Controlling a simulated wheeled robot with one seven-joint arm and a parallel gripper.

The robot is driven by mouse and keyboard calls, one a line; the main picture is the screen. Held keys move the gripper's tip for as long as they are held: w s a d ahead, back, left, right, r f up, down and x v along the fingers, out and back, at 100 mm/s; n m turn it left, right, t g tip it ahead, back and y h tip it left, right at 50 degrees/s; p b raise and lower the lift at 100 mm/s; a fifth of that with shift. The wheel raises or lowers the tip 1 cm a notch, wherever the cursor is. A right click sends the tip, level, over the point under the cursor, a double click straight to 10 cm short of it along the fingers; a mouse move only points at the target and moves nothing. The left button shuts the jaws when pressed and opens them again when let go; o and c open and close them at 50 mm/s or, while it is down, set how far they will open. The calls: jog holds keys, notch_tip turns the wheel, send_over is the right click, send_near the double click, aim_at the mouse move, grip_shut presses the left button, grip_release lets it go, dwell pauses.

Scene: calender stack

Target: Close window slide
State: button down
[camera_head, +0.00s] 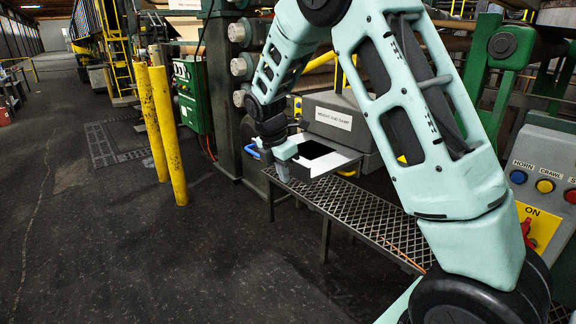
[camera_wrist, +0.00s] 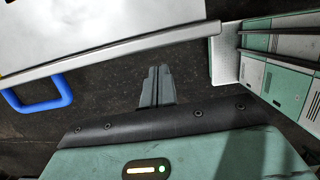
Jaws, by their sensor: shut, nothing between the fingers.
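A grey box (camera_head: 345,122) with a white label sits on a mesh-topped stand. A white slide plate (camera_head: 338,157) with a black square (camera_head: 310,149) sticks out from the box toward the left. A blue handle (camera_head: 252,151) is at its outer end; it also shows in the wrist view (camera_wrist: 66,90), attached at the plate's grey edge (camera_wrist: 130,54). My gripper (camera_head: 283,172) is shut and empty, pointing down beside the plate's outer end. In the wrist view its closed fingers (camera_wrist: 157,72) are over dark floor, apart from the handle, to its right. My wrist hides part of the plate.
The mesh stand (camera_head: 375,215) runs below the box toward the right. Yellow posts (camera_head: 168,135) and a green cabinet (camera_head: 190,95) stand to the left. A control panel (camera_head: 545,175) is at the right. The dark floor (camera_head: 130,250) at front left is clear.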

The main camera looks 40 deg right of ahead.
aim_at(334, 155)
jog(key=shift+d, duration=0.85)
jog(key=d+p, duration=0.1)
jog(key=d, duration=0.5)
jog(key=d+p, duration=0.1)
jog(key=d, duration=0.5)
jog(key=d+p, duration=0.1)
jog(key=d, duration=0.6)
jog(key=shift+w+p, duration=0.3)
jog(key=shift+w, duration=0.05)
jog(key=shift+a, duration=0.15)
